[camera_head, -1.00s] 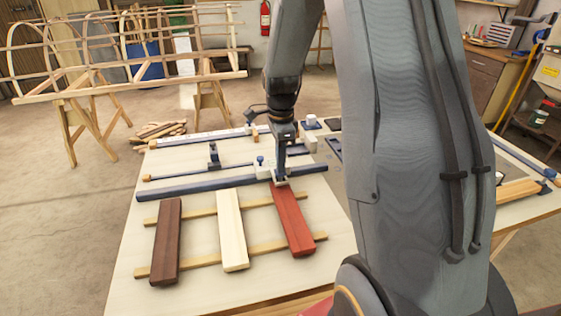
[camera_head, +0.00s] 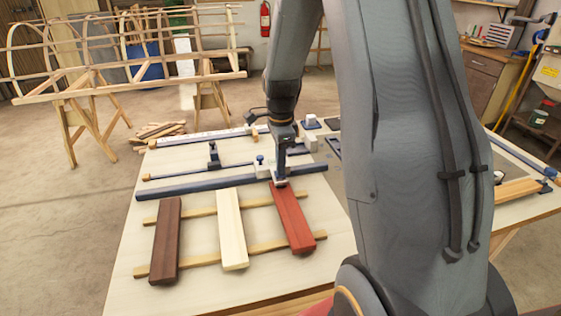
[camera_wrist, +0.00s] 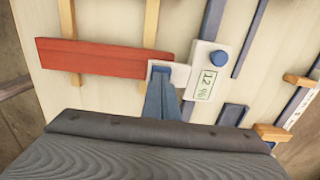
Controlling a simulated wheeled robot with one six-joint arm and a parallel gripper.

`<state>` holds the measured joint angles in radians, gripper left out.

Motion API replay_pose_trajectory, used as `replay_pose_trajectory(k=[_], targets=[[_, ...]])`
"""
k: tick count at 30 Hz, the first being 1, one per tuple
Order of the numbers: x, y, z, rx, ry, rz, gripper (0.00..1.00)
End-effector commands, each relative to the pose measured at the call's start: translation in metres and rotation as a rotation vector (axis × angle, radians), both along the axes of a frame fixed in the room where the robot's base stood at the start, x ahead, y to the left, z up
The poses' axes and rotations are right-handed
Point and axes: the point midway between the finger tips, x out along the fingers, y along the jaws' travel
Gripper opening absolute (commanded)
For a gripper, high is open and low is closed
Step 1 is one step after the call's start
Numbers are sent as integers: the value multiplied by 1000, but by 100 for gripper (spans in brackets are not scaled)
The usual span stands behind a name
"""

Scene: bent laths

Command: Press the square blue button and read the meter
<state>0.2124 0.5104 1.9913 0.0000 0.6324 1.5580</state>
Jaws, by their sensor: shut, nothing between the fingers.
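My gripper (camera_wrist: 161,76) is shut and empty, pointing down at a small white block at the end of the red lath (camera_wrist: 105,58). In the head view my gripper (camera_head: 281,180) is at the far end of that lath. A small blue patch shows at the fingertips on the white block (camera_wrist: 181,74); I cannot tell whether it is the square button, or whether the fingers touch it. Beside it, the white meter box (camera_wrist: 196,60) has a round blue button (camera_wrist: 220,57) and a display (camera_wrist: 206,85) that reads 12 %. The box also shows in the head view (camera_head: 263,171).
A dark red-brown lath (camera_head: 166,240) and a cream lath (camera_head: 231,230) lie across two thin wooden strips. A long blue bar (camera_head: 190,188) lies behind them. Other blue and white fixtures stand farther back. My arm hides the table's right middle.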

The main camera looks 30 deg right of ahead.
Motion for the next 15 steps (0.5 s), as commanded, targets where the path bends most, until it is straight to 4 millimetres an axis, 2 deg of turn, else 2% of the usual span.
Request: replay_pose_trajectory(k=[1, 8, 11, 15], targets=[[-5, 1, -10, 3, 14, 0, 0], [-5, 1, -8, 3, 14, 0, 0], [-6, 1, 0, 3, 13, 0, 0], [-6, 1, 20, 2, 8, 0, 0]])
